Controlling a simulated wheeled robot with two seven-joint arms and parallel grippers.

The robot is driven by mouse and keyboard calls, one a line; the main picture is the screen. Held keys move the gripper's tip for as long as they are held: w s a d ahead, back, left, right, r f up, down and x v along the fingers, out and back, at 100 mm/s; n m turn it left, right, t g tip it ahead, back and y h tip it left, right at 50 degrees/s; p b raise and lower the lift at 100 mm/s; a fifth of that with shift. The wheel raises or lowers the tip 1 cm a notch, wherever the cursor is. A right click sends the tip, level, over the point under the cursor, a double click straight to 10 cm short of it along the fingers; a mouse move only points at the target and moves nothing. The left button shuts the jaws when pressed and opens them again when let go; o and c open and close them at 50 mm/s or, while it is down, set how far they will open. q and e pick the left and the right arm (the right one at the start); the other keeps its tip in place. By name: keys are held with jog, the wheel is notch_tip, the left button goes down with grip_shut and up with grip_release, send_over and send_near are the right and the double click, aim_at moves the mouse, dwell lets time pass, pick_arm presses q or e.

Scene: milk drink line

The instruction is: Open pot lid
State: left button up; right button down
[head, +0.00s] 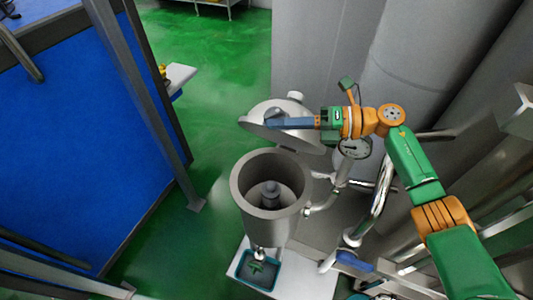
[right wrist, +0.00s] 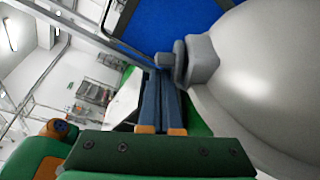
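The metal pot (head: 240,195) stands with its round mouth uncovered, and a grey shaft shows inside. Its domed grey lid (head: 292,106) is raised and tilted behind the mouth. My right gripper (head: 268,123) reaches in from the right along the lid. In the right wrist view the two blue fingers of my right gripper (right wrist: 164,78) lie close together, beside the grey lid (right wrist: 265,85) and its handle (right wrist: 200,58). The fingertips are at or very near the handle; I cannot tell whether they touch it. My left gripper is out of view.
A teal tray (head: 241,275) sits on a white base below the pot's spout. A gauge (head: 356,147) and pipes (head: 380,185) stand right of the pot, close to my right arm. Large grey tanks (head: 430,60) rise behind. Green floor (head: 215,70) is clear to the left.

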aim_at(282, 111)
jog(key=w+b, duration=0.1)
jog(key=w+d+b, duration=0.1)
jog(key=b, duration=0.1)
jog(key=shift+d+r+m, duration=0.3)
jog(key=shift+m, duration=0.1)
jog(key=shift+w+r+b, duration=0.3)
jog(key=shift+r+b, duration=0.05)
jog(key=shift+b, duration=0.55)
jog(key=shift+w+d+r, duration=0.1)
jog(key=shift+w+r, duration=0.15)
jog(key=shift+d+m+b, duration=0.1)
jog(key=shift+m+b, duration=0.2)
